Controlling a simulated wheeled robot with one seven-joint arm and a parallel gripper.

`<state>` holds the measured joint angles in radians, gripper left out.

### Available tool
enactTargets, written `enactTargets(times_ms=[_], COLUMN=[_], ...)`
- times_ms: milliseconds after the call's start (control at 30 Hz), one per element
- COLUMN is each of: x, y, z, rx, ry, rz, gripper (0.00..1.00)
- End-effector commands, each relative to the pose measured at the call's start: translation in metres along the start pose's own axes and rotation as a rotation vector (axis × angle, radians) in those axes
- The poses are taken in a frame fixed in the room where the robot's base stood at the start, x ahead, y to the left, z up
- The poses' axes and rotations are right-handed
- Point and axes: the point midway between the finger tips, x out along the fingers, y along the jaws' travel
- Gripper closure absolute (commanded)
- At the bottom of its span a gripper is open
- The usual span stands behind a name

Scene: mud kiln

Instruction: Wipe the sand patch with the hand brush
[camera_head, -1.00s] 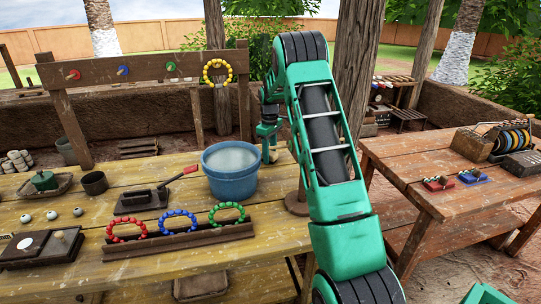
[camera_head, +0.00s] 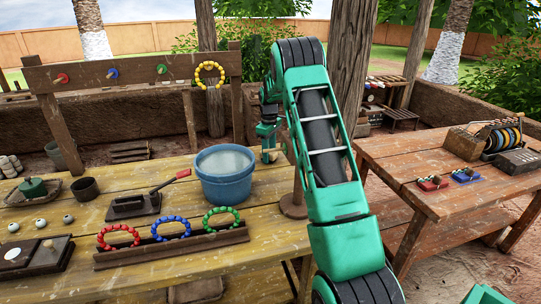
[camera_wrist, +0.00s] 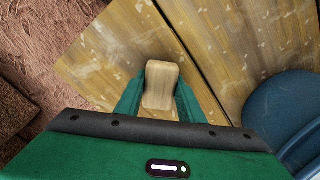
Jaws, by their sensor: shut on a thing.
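My gripper (camera_head: 268,146) is at the far edge of the yellow-brown table (camera_head: 275,225), just behind and right of the blue bucket. In the wrist view my gripper (camera_wrist: 160,105) has its two green fingers closed on a pale wooden block, the hand brush (camera_wrist: 161,83). The brush also shows as a small pale piece under my gripper in the head view (camera_head: 270,156). Its bristles are hidden, and I cannot tell if it touches the tabletop. Pale flecks and smears lie on the boards in the wrist view, but I cannot make out a distinct sand patch.
The blue bucket (camera_head: 224,177) of greyish liquid stands close to my gripper; its rim shows in the wrist view (camera_wrist: 282,110). A black tool with a red handle (camera_head: 138,202) and a rack (camera_head: 175,248) of beaded rings lie left. A second table (camera_head: 415,180) stands right.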

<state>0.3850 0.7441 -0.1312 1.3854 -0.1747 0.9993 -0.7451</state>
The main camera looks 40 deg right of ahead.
Motion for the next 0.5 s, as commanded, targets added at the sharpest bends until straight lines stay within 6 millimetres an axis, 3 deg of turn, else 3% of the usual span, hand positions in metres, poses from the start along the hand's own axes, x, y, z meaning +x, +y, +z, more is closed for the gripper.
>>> enactTargets(times_ms=[300, 500], x=[0.0, -0.027], y=[-0.022, -0.024], z=[-0.012, -0.014], rx=[-0.003, -0.005], ry=[-0.001, 0.001], rz=[-0.002, 0.0], gripper=[0.9, 0.9])
